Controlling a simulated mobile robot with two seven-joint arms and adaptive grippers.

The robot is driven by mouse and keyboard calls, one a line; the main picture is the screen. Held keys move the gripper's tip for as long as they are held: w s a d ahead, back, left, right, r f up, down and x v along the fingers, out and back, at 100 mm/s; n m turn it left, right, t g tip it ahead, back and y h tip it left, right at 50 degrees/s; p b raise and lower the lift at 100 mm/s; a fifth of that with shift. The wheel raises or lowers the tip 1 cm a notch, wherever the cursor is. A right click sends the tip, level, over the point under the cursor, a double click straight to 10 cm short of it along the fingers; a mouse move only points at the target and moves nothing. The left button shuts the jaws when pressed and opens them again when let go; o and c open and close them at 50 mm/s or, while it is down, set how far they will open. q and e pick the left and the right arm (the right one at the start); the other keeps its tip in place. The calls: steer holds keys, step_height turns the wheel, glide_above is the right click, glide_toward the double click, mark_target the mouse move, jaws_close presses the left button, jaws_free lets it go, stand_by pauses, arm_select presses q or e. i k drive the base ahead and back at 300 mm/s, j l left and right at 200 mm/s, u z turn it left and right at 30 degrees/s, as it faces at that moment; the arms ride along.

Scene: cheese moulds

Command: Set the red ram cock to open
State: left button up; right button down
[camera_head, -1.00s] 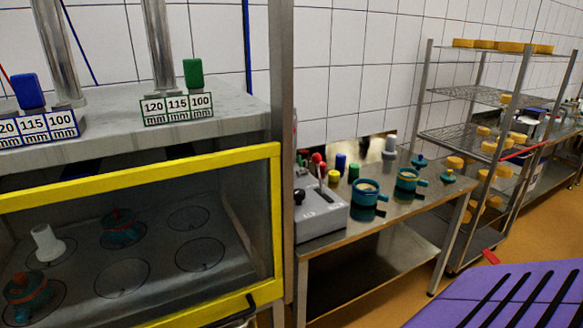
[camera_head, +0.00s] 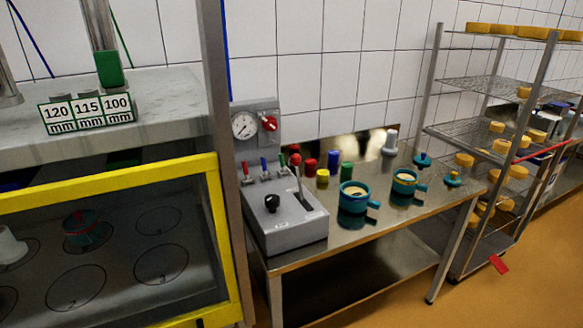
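A grey control box (camera_head: 285,222) stands on the left end of the steel table. Along its back edge is a row of three small cocks: a red one (camera_head: 245,169) at the left, a blue one (camera_head: 264,164) in the middle and a green one (camera_head: 284,162) at the right. The red cock's handle looks roughly upright, but it is too small to tell its setting. A larger red knob (camera_head: 269,123) sits beside a round gauge (camera_head: 244,125) on the upright panel behind. Neither of my grippers is in view.
A yellow-framed press window (camera_head: 217,220) and a steel post (camera_head: 219,120) stand left of the box. Teal moulds (camera_head: 354,196) and coloured cylinders stand on the table (camera_head: 390,222) to its right. A cheese rack (camera_head: 437,90) is farther right. Orange floor (camera_head: 390,305) is clear in front.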

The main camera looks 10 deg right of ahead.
mark_target(248, 180)
steer(key=i+l+u, duration=0.1)
steer(key=l+u, duration=0.15)
steer(key=u, duration=0.15)
steer(key=l+u, duration=0.25)
steer(key=u, duration=0.2)
steer(key=l+u, duration=0.4)
steer(key=k+l+u, duration=0.2)
steer(key=l, duration=0.3)
steer(key=l+u, duration=0.15)
steer(key=l, duration=0.35)
steer(key=k+l, duration=0.1)
steer(key=l, duration=0.6)
steer(key=k+l+u, duration=0.1)
steer(key=l, duration=0.25)
steer(key=k, duration=0.05)
